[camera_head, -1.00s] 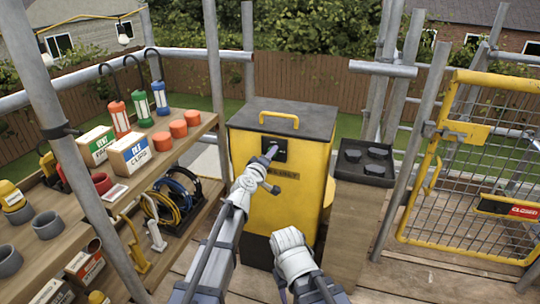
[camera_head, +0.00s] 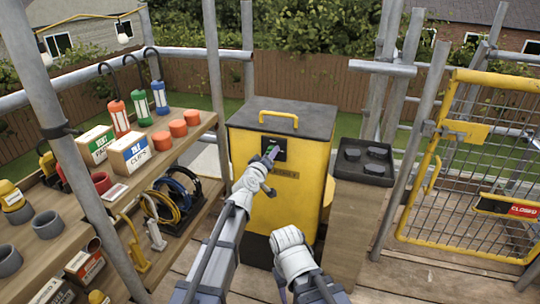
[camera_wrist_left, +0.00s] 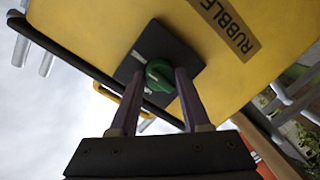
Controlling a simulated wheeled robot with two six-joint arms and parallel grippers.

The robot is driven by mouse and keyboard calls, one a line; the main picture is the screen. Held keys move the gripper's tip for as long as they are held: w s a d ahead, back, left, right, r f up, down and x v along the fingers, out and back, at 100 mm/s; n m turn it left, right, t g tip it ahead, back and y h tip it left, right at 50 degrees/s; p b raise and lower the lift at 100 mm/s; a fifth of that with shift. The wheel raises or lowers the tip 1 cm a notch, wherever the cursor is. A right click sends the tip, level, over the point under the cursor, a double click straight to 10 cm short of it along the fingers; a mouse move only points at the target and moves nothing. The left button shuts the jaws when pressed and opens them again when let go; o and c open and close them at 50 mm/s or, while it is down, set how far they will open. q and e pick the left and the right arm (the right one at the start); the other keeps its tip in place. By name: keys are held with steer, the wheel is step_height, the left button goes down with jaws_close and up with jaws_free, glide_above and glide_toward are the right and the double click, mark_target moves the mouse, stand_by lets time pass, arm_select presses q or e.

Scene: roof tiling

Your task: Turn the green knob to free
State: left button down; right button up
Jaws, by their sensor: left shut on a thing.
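The green knob (camera_wrist_left: 159,74) sits on a dark square plate (camera_wrist_left: 150,52) on the front of the yellow rubble box (camera_head: 285,205). My left gripper (camera_wrist_left: 161,80) has a finger on each side of the knob and is shut on it. In the head view my left gripper (camera_head: 272,152) is at the plate, with a little green showing by its fingers. The knob's pointer and any position markings cannot be made out. My right arm is low in the middle of the head view; its gripper does not show clearly.
A shelf (camera_head: 150,165) with lamps, boxes and cups stands on the left. A black tray (camera_head: 364,165) stands right of the yellow box. A yellow mesh gate (camera_head: 470,180) with a "CLOSED" sign (camera_head: 522,210) is on the right. Scaffold poles stand around.

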arm_select(q)
steer(key=shift+c, duration=1.9)
jaws_free()
steer(key=v, duration=0.7)
steer(key=shift+s+p, duration=0.4)
